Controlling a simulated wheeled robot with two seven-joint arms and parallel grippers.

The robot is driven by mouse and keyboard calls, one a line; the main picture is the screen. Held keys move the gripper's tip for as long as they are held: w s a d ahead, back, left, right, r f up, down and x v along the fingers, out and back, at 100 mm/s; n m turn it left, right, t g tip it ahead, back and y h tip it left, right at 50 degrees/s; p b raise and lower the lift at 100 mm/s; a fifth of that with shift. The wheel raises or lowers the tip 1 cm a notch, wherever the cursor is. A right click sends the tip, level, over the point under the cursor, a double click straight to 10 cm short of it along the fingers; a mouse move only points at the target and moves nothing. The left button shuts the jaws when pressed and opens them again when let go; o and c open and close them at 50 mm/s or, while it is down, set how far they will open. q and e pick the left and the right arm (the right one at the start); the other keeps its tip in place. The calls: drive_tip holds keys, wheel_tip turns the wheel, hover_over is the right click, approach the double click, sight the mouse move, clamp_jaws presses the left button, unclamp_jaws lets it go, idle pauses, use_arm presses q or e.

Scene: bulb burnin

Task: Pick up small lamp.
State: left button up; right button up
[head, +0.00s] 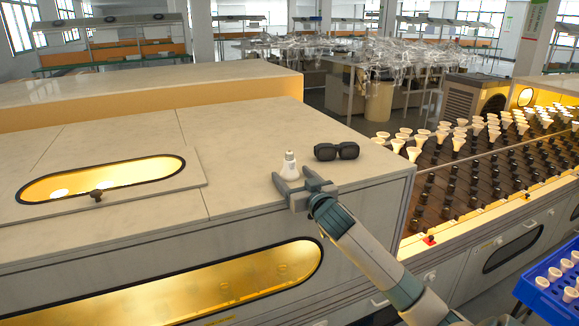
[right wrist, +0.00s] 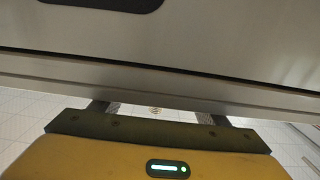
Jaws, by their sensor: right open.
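The small lamp (head: 289,166) is a white bulb standing upright, cap up, on the pale cabinet top (head: 240,150) near its front edge in the head view. My right gripper (head: 294,179) is open at that edge, its two fingers pointing toward the lamp. The fingertips are beside the lamp's lower part; I cannot tell whether they touch it. In the right wrist view the open fingers (right wrist: 152,112) show against the cabinet, and the lamp cannot be made out clearly. My left gripper is not in view.
Dark glasses (head: 337,151) lie just right of the lamp. A lit oval window with a dark knob (head: 97,195) is at left. A rack of bulbs (head: 470,165) stands at right, and a blue crate of bulbs (head: 530,293) is at lower right. The cabinet top behind the lamp is clear.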

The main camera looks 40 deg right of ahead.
sight(293, 162)
drive_tip(key=shift+c, duration=0.3)
drive_tip(key=c, duration=1.1)
drive_tip(key=shift+r+b, duration=0.4)
drive_tip(key=shift+r, duration=0.35)
drive_tip(key=r, duration=0.1)
drive_tip(key=r+b, duration=0.1)
drive_tip(key=shift+s+r, duration=0.3)
drive_tip(key=shift+r, duration=0.05)
drive_tip(key=s+r+b, duration=0.3)
drive_tip(key=s+r, duration=0.3)
drive_tip(key=s, duration=0.5)
drive_tip(key=shift+r+b, duration=0.3)
drive_tip(key=shift+r, duration=0.1)
